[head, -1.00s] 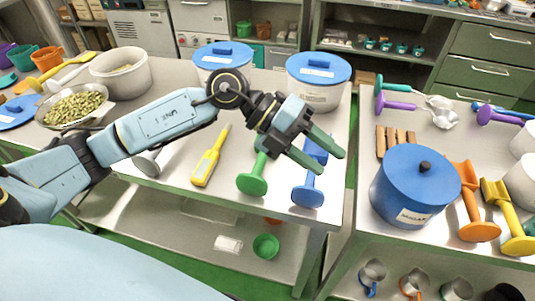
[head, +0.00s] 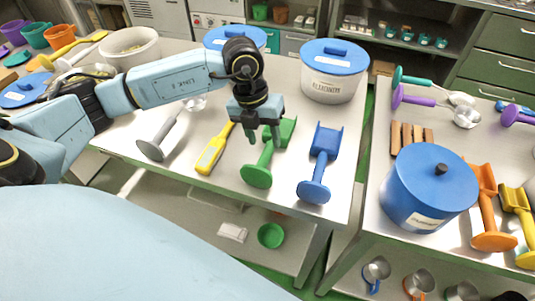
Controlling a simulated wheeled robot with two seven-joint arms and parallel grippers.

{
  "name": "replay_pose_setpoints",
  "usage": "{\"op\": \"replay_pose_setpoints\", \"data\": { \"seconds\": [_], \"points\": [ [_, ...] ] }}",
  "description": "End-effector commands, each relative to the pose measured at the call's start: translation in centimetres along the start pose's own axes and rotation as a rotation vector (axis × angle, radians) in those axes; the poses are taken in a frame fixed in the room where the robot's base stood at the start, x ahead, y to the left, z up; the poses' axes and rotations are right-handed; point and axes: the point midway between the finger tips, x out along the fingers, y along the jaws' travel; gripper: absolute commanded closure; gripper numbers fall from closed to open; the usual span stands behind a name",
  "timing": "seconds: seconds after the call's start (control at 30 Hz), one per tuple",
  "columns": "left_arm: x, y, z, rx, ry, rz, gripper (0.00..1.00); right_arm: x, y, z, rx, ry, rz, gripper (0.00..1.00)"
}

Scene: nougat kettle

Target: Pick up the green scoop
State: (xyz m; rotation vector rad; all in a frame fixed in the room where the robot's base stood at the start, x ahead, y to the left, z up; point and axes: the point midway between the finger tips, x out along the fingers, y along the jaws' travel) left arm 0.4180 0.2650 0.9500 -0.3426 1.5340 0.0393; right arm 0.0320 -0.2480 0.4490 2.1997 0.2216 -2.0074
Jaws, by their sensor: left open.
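The green scoop (head: 258,174) stands on the steel table near its front edge, its round disc end toward me. Its far end lies partly behind my left gripper. My left gripper (head: 264,138) points down just above the scoop's far part, with its fingers apart. I cannot tell whether the fingers touch the scoop. My right gripper is not in view.
A yellow tool (head: 214,150) and a grey scoop (head: 152,149) lie left of the green scoop. A blue scoop (head: 317,180) stands close on its right. White blue-lidded tubs (head: 333,84) stand behind. A blue pot (head: 416,201) is on the right table.

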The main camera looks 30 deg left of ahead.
Motion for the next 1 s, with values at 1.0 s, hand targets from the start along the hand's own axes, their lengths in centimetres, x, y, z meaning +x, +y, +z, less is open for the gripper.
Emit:
{"op": "replay_pose_setpoints", "data": {
  "seconds": [1.0],
  "points": [
    [5.3,-0.2,-0.5,0.001,-0.001,-0.001,0.94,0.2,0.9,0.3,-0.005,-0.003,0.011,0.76]
  ]
}}
